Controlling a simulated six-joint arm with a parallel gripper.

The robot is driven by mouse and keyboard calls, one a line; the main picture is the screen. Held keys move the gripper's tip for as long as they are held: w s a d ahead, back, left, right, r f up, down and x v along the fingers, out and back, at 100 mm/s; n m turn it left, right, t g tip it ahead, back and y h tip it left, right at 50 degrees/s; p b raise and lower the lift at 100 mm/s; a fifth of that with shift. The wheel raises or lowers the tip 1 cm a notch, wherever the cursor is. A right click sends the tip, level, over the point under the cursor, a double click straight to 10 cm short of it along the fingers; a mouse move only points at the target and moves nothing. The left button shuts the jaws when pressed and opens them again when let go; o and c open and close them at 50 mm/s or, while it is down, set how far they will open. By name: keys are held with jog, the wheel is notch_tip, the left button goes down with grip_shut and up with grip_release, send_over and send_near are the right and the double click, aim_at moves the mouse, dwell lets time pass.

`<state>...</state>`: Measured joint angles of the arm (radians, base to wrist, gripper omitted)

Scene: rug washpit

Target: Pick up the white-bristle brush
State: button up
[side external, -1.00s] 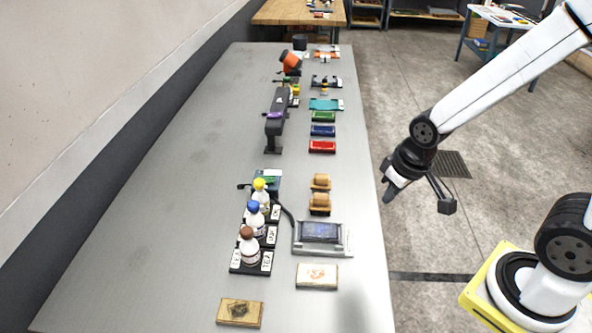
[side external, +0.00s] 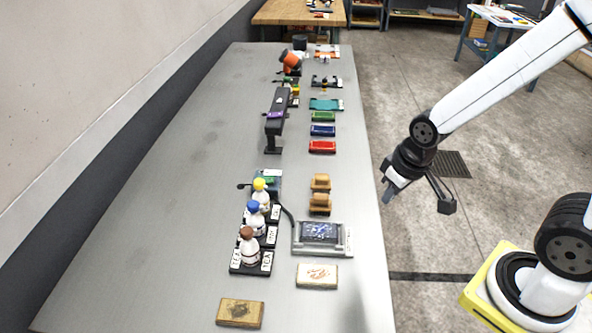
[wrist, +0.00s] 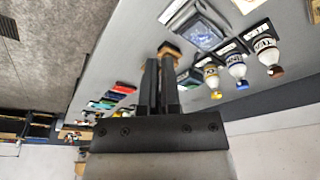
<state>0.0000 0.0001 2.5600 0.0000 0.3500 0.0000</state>
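Two small tan wooden brush-like blocks stand one behind the other near the right edge of the long grey table; the nearer block (side external: 319,204) and the farther block (side external: 320,182) look much alike. I cannot make out white bristles on either. My gripper (side external: 390,192) hangs past the table's right edge, to the right of the blocks and apart from them. In the wrist view my gripper (wrist: 159,62) has its dark fingers close together, with nothing seen held. A tan block (wrist: 168,49) shows just beyond the fingertips, partly covered by them.
A grey device with a screen (side external: 320,232) lies in front of the blocks. Bottles with yellow, blue and brown tops (side external: 255,218) stand to its left. Red (side external: 322,147), blue and green items lie farther back. A black post (side external: 276,121) stands behind. The table's left side is clear.

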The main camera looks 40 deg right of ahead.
jog(key=o, duration=1.2)
jog(key=shift+w, duration=0.1)
jog(key=n+g, duration=0.2)
jog(key=n, duration=0.6)
send_over(323, 175)
jog(key=f, duration=0.5)
jog(key=s+f, duration=0.1)
jog(key=f, duration=0.2)
jog(key=shift+a, duration=0.15)
jog(key=shift+w+f+n+g, duration=0.3)
jog(key=shift+w+f+n, duration=0.05)
jog(key=shift+w+n, duration=0.15)
jog(key=shift+f, duration=0.1)
jog(key=shift+f, duration=1.2)
